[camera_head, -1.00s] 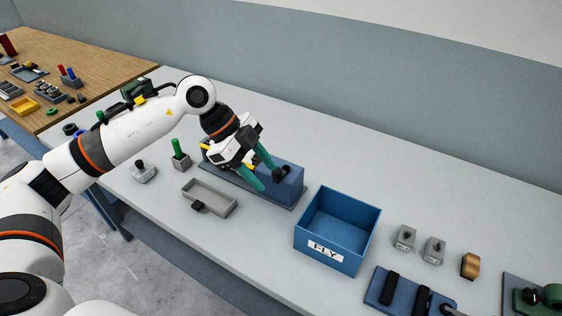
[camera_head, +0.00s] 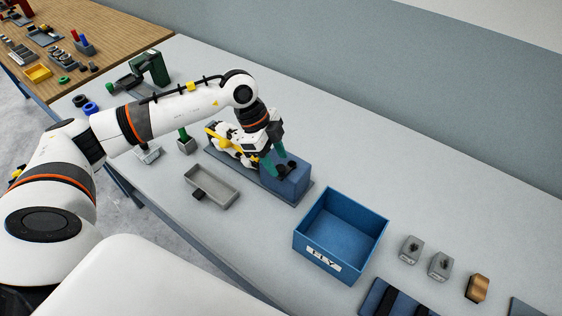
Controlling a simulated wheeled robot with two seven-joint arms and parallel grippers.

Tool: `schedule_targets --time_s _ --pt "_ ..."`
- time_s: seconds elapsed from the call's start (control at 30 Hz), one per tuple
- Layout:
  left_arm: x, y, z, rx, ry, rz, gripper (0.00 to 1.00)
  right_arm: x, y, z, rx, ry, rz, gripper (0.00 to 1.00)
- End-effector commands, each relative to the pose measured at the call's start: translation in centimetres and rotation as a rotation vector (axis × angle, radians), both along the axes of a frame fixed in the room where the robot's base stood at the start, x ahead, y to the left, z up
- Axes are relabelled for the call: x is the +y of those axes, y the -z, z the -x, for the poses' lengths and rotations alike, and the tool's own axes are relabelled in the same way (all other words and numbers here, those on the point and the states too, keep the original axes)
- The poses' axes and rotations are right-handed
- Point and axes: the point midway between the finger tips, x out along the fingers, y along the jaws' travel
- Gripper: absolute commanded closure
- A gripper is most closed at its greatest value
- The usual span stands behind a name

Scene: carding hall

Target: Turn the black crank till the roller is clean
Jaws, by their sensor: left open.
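The roller (camera_head: 227,151), patched white and black, lies on a blue-grey base on the grey table, with a yellow bar along it. A blue block (camera_head: 290,183) stands at its right end. The black crank (camera_head: 290,166) shows as small dark parts at the top of this block. My left gripper (camera_head: 275,162) has teal fingers, open, pointing down at the crank end. The fingers partly hide the crank, and I cannot tell whether they touch it. The arm and gripper hide part of the roller. My right gripper is not in view.
A blue bin (camera_head: 328,262) labelled FLY stands to the right. A grey tray (camera_head: 212,187) lies in front of the roller. Several small grey blocks and a brown block (camera_head: 477,288) stand far right. A green machine (camera_head: 150,68) stands at the back left. The table behind the bin is clear.

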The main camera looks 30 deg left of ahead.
Motion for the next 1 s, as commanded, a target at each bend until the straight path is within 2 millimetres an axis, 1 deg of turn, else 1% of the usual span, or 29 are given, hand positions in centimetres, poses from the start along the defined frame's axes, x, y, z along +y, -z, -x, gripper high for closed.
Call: schedule_targets --time_s 0.03,0.1,0.23,0.37,0.6,0.87,0.9,1.0 --pt "-0.4 0.6 0.0 0.003 0.0 0.001 0.54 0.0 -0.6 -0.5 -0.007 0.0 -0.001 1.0" --pt "-0.8 1.6 0.0 0.003 0.001 0.0 0.54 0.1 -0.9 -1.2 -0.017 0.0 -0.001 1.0" --pt "-1.2 2.7 -0.1 0.001 -0.001 0.0 0.54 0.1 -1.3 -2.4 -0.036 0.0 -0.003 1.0" --pt "-1.4 3.3 -0.2 0.0 0.0 0.0 0.54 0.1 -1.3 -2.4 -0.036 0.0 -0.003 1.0" --pt "-1.4 3.4 -0.2 -0.001 0.0 0.0 0.54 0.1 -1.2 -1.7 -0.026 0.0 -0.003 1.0" --pt "-1.4 3.3 -0.2 -0.001 0.0 0.0 0.96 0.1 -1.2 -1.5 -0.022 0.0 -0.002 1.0" --pt "-1.4 3.3 -0.2 -0.001 0.0 0.0 0.98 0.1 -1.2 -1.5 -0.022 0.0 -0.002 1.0" --pt "-1.3 3.3 -0.2 -0.001 0.003 0.0 0.98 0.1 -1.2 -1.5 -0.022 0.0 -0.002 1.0"
